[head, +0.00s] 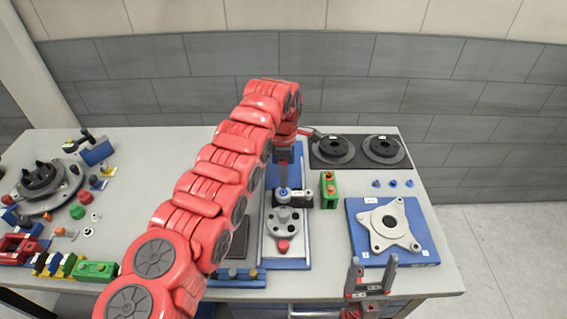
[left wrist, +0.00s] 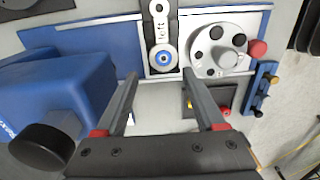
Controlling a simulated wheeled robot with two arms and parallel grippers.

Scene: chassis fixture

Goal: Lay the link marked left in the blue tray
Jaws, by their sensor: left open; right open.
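The link marked left (left wrist: 161,30) is a pale bar with a blue ring at one end, lying across a dark strip on the fixture. In the head view this link (head: 297,194) shows just below my left gripper (head: 284,182). In the left wrist view the fingers of my left gripper (left wrist: 159,74) are apart, with the ring end ahead between their tips and nothing gripped. A blue flat part (left wrist: 95,38) adjoins the fixture; I cannot tell whether it is the tray. My right gripper (head: 371,268) is open and empty at the front right.
A round plate with a red knob (head: 284,246) stands beside the link. A blue board (head: 428,250) with a grey four-armed part lies at right. A blue block (left wrist: 65,90) is close on the left. A green block (head: 328,190) stands right of the link.

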